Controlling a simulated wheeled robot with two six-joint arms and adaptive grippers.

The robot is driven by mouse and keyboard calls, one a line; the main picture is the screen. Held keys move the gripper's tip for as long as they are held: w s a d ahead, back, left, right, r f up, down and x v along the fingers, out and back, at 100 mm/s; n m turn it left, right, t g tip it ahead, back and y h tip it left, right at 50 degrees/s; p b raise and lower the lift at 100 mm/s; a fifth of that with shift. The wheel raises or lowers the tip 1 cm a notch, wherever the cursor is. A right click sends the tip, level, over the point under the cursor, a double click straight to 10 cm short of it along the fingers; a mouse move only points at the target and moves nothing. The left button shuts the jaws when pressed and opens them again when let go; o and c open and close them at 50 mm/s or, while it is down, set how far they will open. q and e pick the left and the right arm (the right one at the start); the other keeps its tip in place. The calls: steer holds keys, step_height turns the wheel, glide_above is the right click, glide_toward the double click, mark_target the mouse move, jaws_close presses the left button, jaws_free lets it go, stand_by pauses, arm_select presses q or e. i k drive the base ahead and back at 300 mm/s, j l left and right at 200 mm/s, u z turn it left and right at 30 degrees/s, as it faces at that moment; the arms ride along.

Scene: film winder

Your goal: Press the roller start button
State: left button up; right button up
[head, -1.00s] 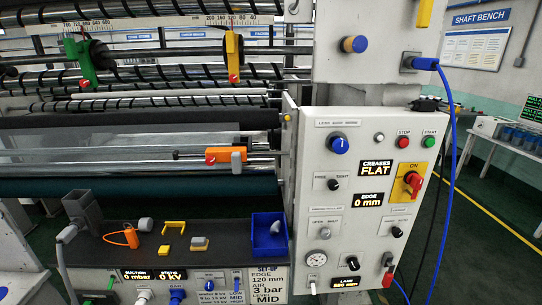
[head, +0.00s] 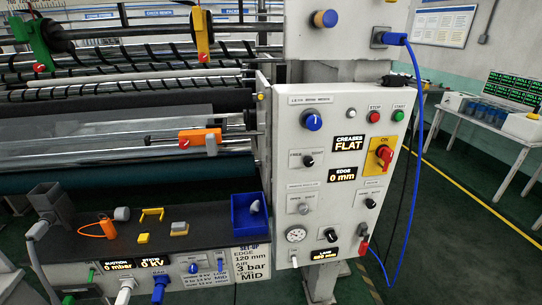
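The green start button (head: 398,115), labelled START, sits at the upper right of the white control panel (head: 280,185) in the head view. The red stop button (head: 374,117) is just to its left. Nothing covers either button. Neither of my grippers shows in the head view, so their state is hidden.
The panel also carries a blue knob (head: 311,120) and a red-and-yellow main switch (head: 384,155). A blue cable (head: 419,130) hangs along the panel's right side. A shelf (head: 200,240) with a blue bin (head: 249,214) stands left.

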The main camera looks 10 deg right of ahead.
mark_target(399, 116)
steer(key=u, duration=1.05)
steer(key=z, duration=2.15)
